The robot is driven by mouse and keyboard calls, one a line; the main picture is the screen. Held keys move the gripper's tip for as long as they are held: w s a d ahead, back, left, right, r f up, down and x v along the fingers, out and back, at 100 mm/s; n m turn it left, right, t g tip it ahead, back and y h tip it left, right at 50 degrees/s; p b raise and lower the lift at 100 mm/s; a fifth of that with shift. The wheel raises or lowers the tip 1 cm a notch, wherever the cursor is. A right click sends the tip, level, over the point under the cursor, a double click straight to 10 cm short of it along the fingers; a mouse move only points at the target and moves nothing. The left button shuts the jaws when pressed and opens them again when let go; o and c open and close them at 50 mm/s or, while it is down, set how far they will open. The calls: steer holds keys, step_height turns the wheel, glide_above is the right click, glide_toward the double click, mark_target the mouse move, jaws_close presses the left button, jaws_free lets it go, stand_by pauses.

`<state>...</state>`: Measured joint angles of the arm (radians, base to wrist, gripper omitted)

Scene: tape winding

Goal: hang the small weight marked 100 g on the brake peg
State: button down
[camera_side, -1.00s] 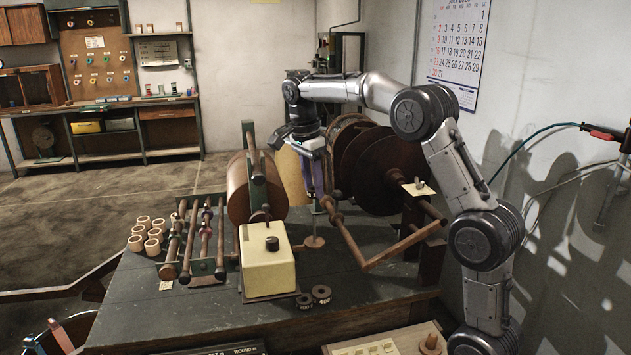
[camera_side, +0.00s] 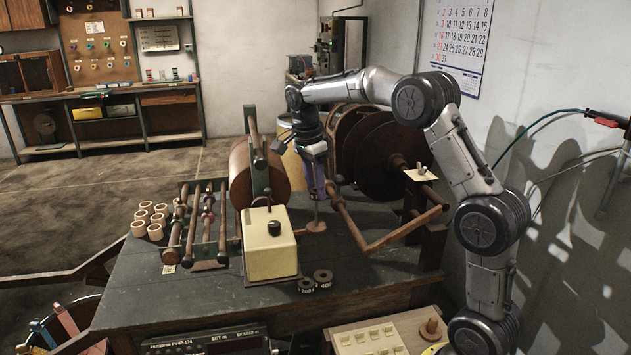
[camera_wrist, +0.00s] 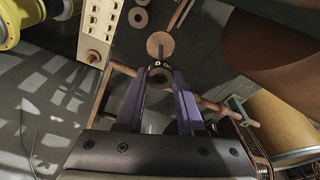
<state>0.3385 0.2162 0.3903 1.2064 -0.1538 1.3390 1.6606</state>
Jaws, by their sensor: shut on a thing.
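My gripper (camera_wrist: 160,82) has purple fingers shut on a small dark ring-shaped weight (camera_wrist: 160,74) in the wrist view. A pale label shows on it, too small to read. In the side view my gripper (camera_side: 318,186) points down behind the cream box, above a thin upright post (camera_side: 317,212) on a round wooden base. The wrist view shows this round base (camera_wrist: 159,44) just beyond the weight. Whether the weight touches the post is unclear. A wooden lever frame (camera_side: 385,256) stands to the right; I cannot tell which part is the brake peg.
Two dark ring weights (camera_side: 306,286) (camera_side: 323,277) lie at the bench's front. The cream box (camera_side: 270,247) with a black knob stands left of the post. Large brown reels (camera_side: 388,160) are close behind on the right. Several pale rolls (camera_side: 150,217) sit at left.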

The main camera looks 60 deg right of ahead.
mark_target(316, 201)
steer(key=shift+f, duration=1.8)
steer(key=shift+c, duration=2.2)
jaws_free()
step_height(316, 201, up, 14)
steer(key=a, duration=0.2)
steer(key=shift+w+f, duration=0.2)
steer(key=shift+w, duration=0.2)
